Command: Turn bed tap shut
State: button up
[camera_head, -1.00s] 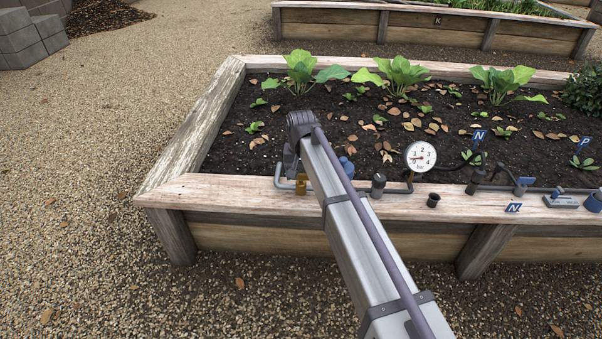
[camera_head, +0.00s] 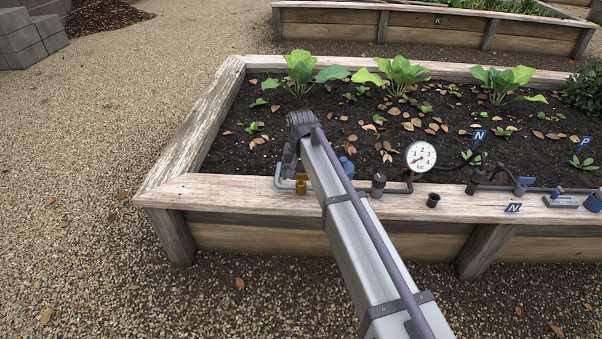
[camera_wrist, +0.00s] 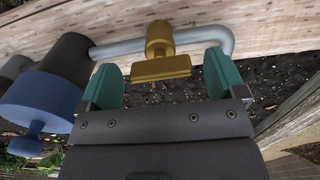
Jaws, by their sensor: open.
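The brass bed tap (camera_head: 301,188) sits on a grey pipe along the front board of the raised bed. In the wrist view the tap (camera_wrist: 159,36) has a flat, bar-shaped brass handle (camera_wrist: 161,69) lying crosswise to the view. My gripper (camera_wrist: 164,80) is open, with one green fingertip on each side of the handle and a visible gap on both sides. In the head view my gripper (camera_head: 290,162) is mostly hidden by my arm. A round pressure gauge (camera_head: 421,156) stands right of the tap, its needle pointing to the lower left, near zero.
A blue cap (camera_wrist: 42,103) and a dark cylindrical fitting (camera_wrist: 70,58) stand left of the tap in the wrist view. Open gravel (camera_head: 80,200) lies left of the bed.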

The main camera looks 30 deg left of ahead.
notch_tip(320, 180, up, 11)
jog(key=p, duration=1.1)
jog(key=shift+f, duration=0.1)
